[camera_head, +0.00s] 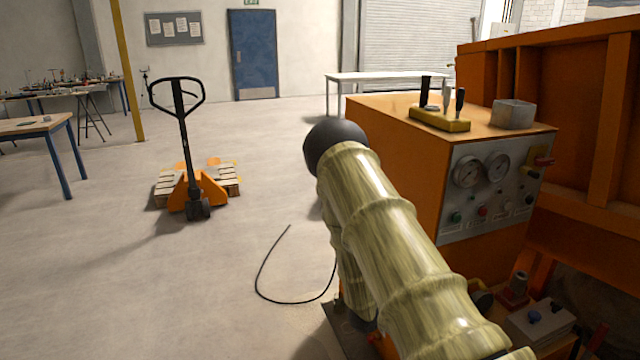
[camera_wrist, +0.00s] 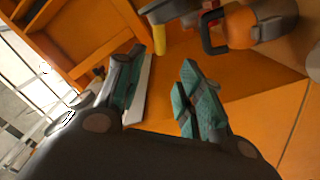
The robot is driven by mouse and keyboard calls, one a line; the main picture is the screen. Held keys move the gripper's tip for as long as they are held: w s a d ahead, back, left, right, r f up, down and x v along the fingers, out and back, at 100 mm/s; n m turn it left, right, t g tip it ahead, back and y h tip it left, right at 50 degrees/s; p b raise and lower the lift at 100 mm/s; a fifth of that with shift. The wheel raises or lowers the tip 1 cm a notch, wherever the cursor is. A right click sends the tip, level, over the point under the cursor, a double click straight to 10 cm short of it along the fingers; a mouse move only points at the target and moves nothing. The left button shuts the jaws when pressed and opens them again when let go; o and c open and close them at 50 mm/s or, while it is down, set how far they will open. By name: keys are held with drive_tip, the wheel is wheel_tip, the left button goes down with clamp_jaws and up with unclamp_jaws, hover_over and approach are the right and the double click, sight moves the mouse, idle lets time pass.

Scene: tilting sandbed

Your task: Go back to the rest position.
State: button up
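My gripper (camera_wrist: 160,68) shows in the wrist view, with its two teal-padded fingers spread apart and nothing between them. It is tilted in the picture, over or in front of orange panels whose distance I cannot tell. In the head view my arm, in a pale greenish sleeve, reaches up from the lower right, beside the orange control cabinet (camera_head: 405,160). My gripper cannot be made out in the head view.
The cabinet top carries a yellow lever block (camera_head: 440,121) and a grey box (camera_head: 513,114). A large orange frame (camera_head: 560,55) stands at right. A pallet truck (camera_head: 185,150) and a floor cable (camera_head: 262,285) are left. An orange-grey object (camera_wrist: 245,28) is near my gripper.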

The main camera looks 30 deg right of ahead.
drive_tip(key=s+a+f+n+t+y, duration=0.2)
drive_tip(key=a+f+n+t+y, duration=0.7)
drive_tip(key=a+f, duration=1.15)
drive_tip(key=s+a+f+g+y, duration=0.1)
drive_tip(key=s+a+y, duration=0.3)
drive_tip(key=s+a, duration=0.5)
drive_tip(key=s+a+f+g+y, duration=0.2)
drive_tip(key=s+a+g+y, duration=0.2)
drive_tip(key=s+a, duration=0.5)
drive_tip(key=a, duration=0.6)
drive_tip(key=shift+n+y, duration=0.4)
drive_tip(key=shift+a, duration=0.1)
